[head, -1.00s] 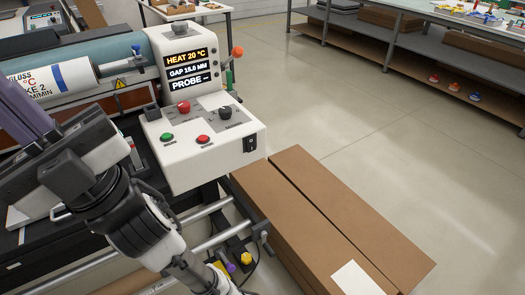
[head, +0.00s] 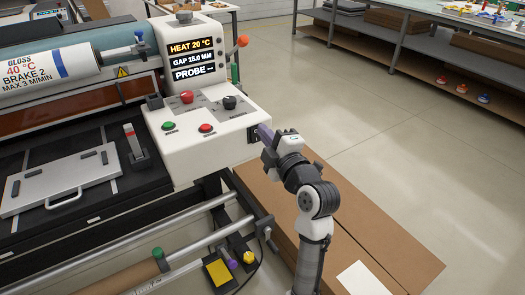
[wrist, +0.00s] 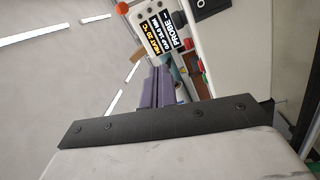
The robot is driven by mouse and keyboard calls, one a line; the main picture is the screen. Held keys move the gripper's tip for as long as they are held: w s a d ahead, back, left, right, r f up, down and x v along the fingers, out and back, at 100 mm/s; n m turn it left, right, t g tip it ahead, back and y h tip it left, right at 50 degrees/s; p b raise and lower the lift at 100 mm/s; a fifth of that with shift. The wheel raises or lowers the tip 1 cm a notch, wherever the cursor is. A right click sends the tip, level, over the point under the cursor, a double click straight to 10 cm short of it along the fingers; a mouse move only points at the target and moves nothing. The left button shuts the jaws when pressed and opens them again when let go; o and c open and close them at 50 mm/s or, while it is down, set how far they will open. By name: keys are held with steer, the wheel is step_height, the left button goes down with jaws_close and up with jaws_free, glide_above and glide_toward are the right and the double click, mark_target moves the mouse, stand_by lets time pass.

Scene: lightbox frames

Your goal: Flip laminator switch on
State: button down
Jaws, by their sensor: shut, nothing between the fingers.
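The laminator (head: 205,158) has a white control box with a lit screen reading HEAT 20 °C, GAP 15.0 MM and PROBE. Its black power switch (head: 254,138) is on the box's right end face, partly covered by my gripper. In the wrist view, a black switch plate (wrist: 208,6) shows at the top edge, to the right of the screen. My gripper (head: 264,132) has purple fingers, shut and empty, close beside the switch. The fingers also show in the wrist view (wrist: 160,72). I cannot tell whether they touch the switch, or its rocker position.
A green button (head: 168,125), a red button (head: 206,128), a red knob (head: 187,97) and a black knob (head: 229,102) are on the box top. Brown cardboard boxes (head: 385,232) lie below my arm. A yellow-topped pedal (head: 218,272) is on the floor. Open floor lies right.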

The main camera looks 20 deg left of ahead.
steer(key=d+f+n+g+h, duration=0.1)
steer(key=d+f+n+g, duration=0.1)
steer(key=d+f, duration=0.5)
steer(key=shift+f+n+g+b, duration=0.35)
steer(key=shift+f+n, duration=0.45)
steer(key=shift+f, duration=0.15)
steer(key=p, duration=0.5)
glide_toward(257, 141)
steer(key=x, duration=0.5)
steer(key=shift+w+a+r, duration=0.2)
steer(key=shift+a, duration=0.15)
steer(key=shift+w+a+f+p, duration=0.2)
steer(key=shift+w+a+p, duration=0.1)
steer(key=shift+a, duration=0.15)
steer(key=shift+f, duration=0.1)
